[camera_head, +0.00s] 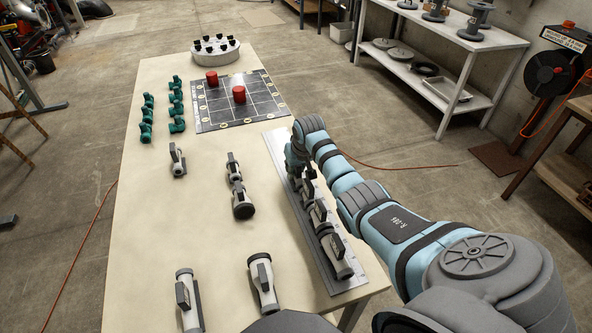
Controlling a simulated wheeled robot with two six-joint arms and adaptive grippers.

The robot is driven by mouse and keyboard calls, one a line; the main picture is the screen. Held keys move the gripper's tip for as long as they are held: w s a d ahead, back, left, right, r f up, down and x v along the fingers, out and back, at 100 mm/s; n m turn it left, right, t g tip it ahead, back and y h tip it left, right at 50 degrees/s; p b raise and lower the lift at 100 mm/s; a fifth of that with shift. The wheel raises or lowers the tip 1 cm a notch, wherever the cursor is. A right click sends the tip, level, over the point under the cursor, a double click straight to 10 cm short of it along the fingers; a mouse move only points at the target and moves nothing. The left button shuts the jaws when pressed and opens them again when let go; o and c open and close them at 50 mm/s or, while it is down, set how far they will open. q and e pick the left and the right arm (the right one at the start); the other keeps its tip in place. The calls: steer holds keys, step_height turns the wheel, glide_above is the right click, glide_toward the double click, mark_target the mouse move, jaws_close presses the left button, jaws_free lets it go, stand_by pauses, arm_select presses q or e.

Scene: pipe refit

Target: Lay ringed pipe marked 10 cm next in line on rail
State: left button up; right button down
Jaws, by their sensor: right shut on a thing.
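The long metal rail (333,281) lies along the right side of the table. Grey pipes with dark upright plates sit in line on it, one at the near end (337,257) and another behind it (319,213). My right gripper (301,170) is low over the rail's far half, largely hidden by its own arm. It is shut on a pipe (308,187), which is partly covered. Whether this pipe touches the rail or its neighbour, I cannot tell. Its rings and any length mark are too small to read. My left gripper is out of view.
Loose grey pipes lie on the table (150,218), at mid-table (242,204), near left (187,302) and near centre (263,281). Green fittings (176,108), a dark grid board (210,116) with red cylinders (239,94) and a round white stand (215,57) are farther back.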

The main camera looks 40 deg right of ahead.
mark_target(302, 181)
steer(key=shift+d+f, duration=0.1)
steer(key=c, duration=1.4)
jaws_free()
steer(key=shift+o, duration=0.2)
steer(key=p+v, duration=0.4)
steer(key=v, duration=0.8)
steer(key=shift+r, duration=0.25)
steer(key=shift+w, duration=0.1)
